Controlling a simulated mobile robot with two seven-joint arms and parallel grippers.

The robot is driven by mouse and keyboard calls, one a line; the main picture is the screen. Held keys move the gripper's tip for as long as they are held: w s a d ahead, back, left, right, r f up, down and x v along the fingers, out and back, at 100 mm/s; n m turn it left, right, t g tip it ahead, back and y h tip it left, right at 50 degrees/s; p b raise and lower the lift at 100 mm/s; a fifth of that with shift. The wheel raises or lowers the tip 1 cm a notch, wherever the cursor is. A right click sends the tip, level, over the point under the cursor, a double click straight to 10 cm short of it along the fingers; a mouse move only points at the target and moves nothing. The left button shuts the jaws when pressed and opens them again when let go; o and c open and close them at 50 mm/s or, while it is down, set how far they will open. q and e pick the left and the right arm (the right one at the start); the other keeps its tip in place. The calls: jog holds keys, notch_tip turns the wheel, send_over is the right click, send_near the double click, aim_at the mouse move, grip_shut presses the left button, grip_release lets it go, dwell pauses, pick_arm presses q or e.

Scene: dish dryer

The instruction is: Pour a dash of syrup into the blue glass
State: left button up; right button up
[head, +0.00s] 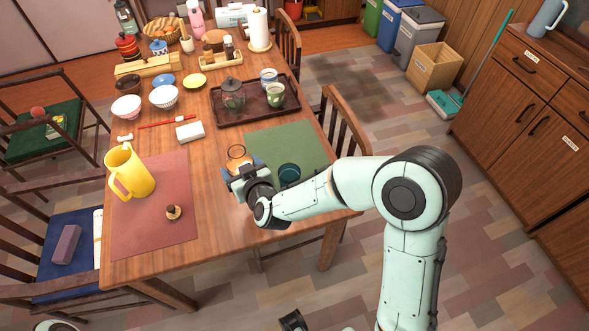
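A small clear glass vessel (238,153) with amber liquid, likely the syrup, is upright near the table's right side, left of the green mat. My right gripper (236,174) is right in front of it and hides its lower part. I cannot tell whether the fingers are closed on it. A dark teal-blue glass (289,171) stands on the green mat (286,142), just right of my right gripper and behind my forearm. My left gripper is not identifiable in this view.
A yellow pitcher (130,173) and a small round brown item (173,212) are on the red mat (150,235). A dark tray (256,109) holds a teapot and cups behind the green mat. Bowls (163,96) stand farther left. A chair (345,125) borders the right edge.

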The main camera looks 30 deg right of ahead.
pick_arm(q)
jog(key=shift+w+d+f, duration=0.3)
jog(key=shift+w+d, duration=0.05)
jog(key=shift+d, duration=0.3)
pick_arm(e)
jog(key=s+d+f+m+h, duration=0.2)
jog(key=d+f, duration=0.1)
jog(key=d, duration=0.1)
jog(key=shift+s+d+f+h, duration=0.2)
jog(key=shift+s+h, duration=0.1)
jog(key=shift+s, duration=0.05)
jog(key=shift+d, duration=0.1)
pick_arm(q)
jog(key=f+b, duration=0.1)
jog(key=b, duration=0.1)
jog(key=w+f+b, duration=0.1)
jog(key=b, duration=0.1)
jog(key=shift+w+f+t, duration=0.1)
jog(key=shift+f+t, duration=0.2)
jog(key=shift+f, duration=0.1)
pick_arm(e)
jog(key=r+m+y, duration=0.1)
jog(key=d+m+y, duration=0.1)
jog(key=m+y, duration=0.1)
jog(key=d+r+m+y, duration=0.1)
jog(key=m, duration=0.1)
jog(key=shift+d+r+g, duration=0.15)
jog(key=shift+r+g, duration=0.15)
